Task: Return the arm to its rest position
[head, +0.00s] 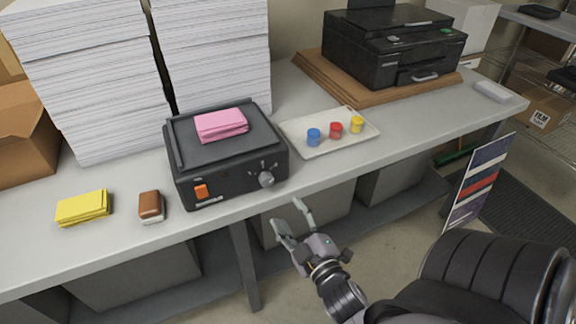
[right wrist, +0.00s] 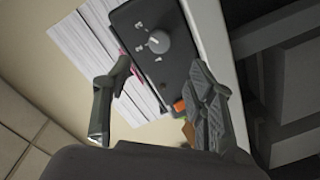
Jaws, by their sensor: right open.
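My right gripper (head: 292,218) is open and empty, in front of the table's front edge and below the laminator (head: 228,155). In the right wrist view my right gripper's fingers (right wrist: 158,100) stand apart, with the laminator (right wrist: 165,75) showing beyond and between them. The laminator is black, with a grey dial and an orange switch on its front. A folded pink cloth (head: 221,125) lies on its top. My left gripper is in neither view.
A yellow cloth (head: 83,207) and a brown-and-white block (head: 150,206) lie left of the laminator. A tray (head: 298,139) holds blue, red and yellow pots. Paper stacks (head: 90,75) and a printer (head: 390,45) stand behind. The grey table (head: 330,175) has its front edge near my right gripper.

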